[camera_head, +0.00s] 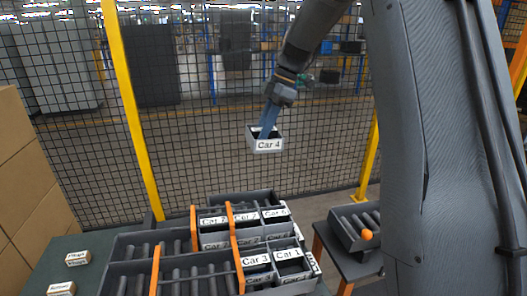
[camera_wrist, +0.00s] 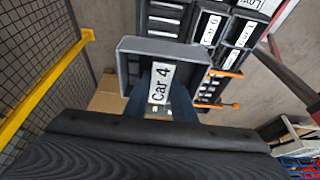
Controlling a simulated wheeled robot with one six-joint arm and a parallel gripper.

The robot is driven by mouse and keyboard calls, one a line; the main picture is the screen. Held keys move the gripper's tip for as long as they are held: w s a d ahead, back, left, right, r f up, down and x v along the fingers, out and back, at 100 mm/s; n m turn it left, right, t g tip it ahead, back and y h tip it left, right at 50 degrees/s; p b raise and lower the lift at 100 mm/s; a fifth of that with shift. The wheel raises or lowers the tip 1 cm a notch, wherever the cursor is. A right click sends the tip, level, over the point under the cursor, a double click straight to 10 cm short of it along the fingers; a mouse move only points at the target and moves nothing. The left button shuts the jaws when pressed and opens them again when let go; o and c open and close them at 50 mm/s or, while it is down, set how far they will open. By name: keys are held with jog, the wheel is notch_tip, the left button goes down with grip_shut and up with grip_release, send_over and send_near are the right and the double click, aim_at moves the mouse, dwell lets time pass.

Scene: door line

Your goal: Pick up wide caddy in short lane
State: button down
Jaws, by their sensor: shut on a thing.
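My gripper (camera_head: 267,125) is shut on a light grey caddy labelled "Car 4" (camera_head: 268,145) and holds it up in the air, above and behind the roller rack (camera_head: 130,240). In the wrist view the blue fingers of my gripper (camera_wrist: 160,104) meet the Car 4 caddy (camera_wrist: 140,44), with its label between them. Other labelled caddies stand in the rack lanes: "Car 3" (camera_head: 257,262) and "Car 1" (camera_head: 290,254) in front, and a row with "Car 6" (camera_head: 275,213) behind. I cannot tell which lane is the short one.
Orange dividers (camera_head: 235,245) separate the rack lanes; several rollers at the left are bare. A small side table (camera_head: 350,262) at right bears a roller tray (camera_head: 342,228) and an orange ball (camera_head: 367,234). A mesh fence (camera_head: 185,140) with yellow posts stands behind. Cardboard boxes (camera_head: 25,180) stand left.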

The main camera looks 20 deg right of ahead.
jog(key=shift+r, duration=1.5)
jog(key=shift+r+p, duration=1.45)
jog(key=shift+r, duration=0.85)
